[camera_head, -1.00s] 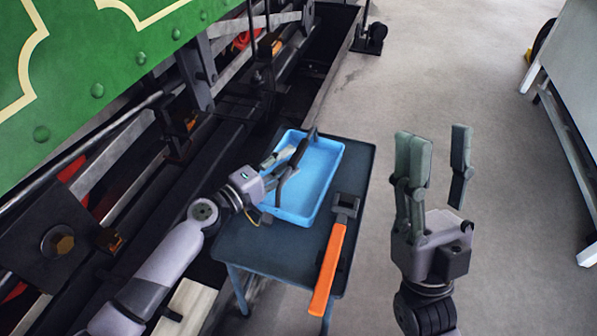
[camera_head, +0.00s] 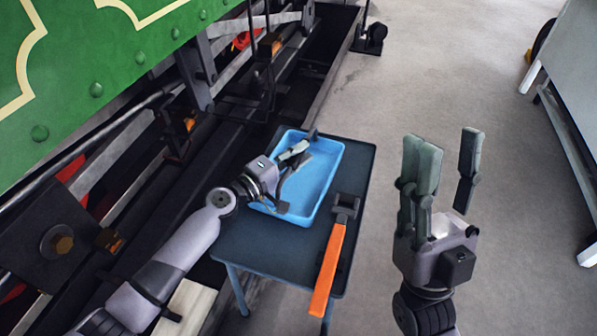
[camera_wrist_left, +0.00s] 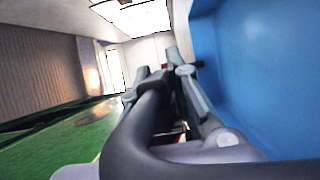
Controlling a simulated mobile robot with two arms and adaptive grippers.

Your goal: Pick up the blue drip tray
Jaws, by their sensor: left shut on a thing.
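The blue drip tray (camera_head: 322,172) lies flat on a small dark table in the head view. My left gripper (camera_head: 296,160) reaches over the tray's left side, with its fingers inside the tray's outline. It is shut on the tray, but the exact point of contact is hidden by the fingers. In the left wrist view the tray's blue surface (camera_wrist_left: 265,75) fills the right side, close beside the left gripper's fingers (camera_wrist_left: 165,85). My right gripper (camera_head: 448,165) is open and empty, fingers upward, to the right of the table.
The dark table (camera_head: 262,245) also bears an orange-handled tool (camera_head: 328,265) in front of the tray. The green tram side (camera_head: 110,60) and its dark running gear close off the left. A grey cabinet (camera_head: 580,80) stands far right. The floor between is clear.

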